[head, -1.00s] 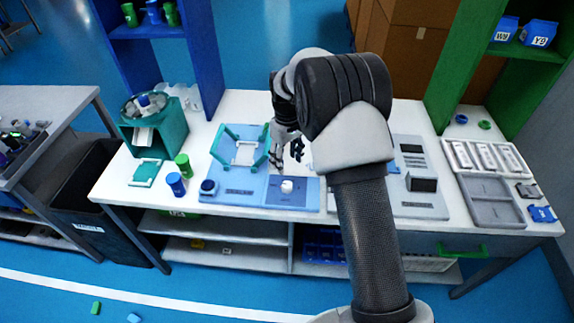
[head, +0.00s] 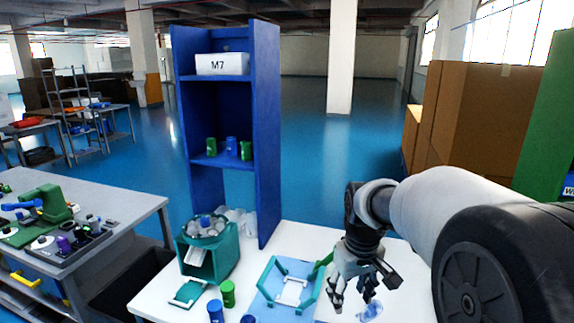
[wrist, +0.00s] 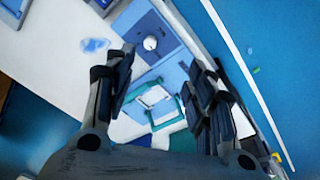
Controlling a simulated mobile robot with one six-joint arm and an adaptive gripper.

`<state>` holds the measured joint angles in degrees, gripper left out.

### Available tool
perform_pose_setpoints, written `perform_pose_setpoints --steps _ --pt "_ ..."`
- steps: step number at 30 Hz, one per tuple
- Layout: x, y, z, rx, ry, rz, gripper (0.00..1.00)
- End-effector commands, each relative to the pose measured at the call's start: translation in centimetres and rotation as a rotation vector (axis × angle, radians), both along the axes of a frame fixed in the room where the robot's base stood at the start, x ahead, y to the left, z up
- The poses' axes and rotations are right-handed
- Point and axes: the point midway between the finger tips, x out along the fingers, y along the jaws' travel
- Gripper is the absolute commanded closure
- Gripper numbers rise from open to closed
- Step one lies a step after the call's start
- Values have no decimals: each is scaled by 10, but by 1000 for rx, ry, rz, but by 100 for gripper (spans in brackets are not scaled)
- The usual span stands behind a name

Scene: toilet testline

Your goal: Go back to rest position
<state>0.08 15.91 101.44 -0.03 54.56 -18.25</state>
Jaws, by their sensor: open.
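My gripper (head: 352,290) is open above the white workbench (head: 165,300), right of the teal frame fixture (head: 290,290) in the head view. Nothing shows between its fingers. In the wrist view my gripper (wrist: 160,68) has its fingers wide apart, with the teal fixture (wrist: 155,105) and a blue plate with a white knob (wrist: 150,43) below and apart from them. A translucent blue piece (head: 370,312) lies on the bench beneath the gripper. It also shows in the wrist view (wrist: 95,45). My arm hides the bench's right side in the head view.
A blue shelf (head: 266,140) with cans and an M7 bin (head: 222,64) stands behind the bench. A teal dispenser (head: 212,255) and green and blue cans (head: 228,293) stand left. Brown boxes (head: 480,120) and a green shelf (head: 550,120) are at right.

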Motion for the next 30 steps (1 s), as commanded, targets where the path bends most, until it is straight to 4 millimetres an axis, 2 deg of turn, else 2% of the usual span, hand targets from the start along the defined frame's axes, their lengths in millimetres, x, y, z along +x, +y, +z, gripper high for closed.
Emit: perform_pose_setpoints --steps 1,3,9,15,18,21,24,30 --pt "-20 0 19 3 -26 -22 50" --pt "-47 0 37 8 -53 -54 50" --pt "-129 0 69 30 -133 -146 50" --pt "-207 0 71 57 -206 -234 50" --pt "-234 0 64 69 -234 -268 50" --pt "-253 0 58 79 -253 -292 50" --pt "-262 0 53 84 -263 -304 50" --pt "-265 0 51 85 -266 -310 50"
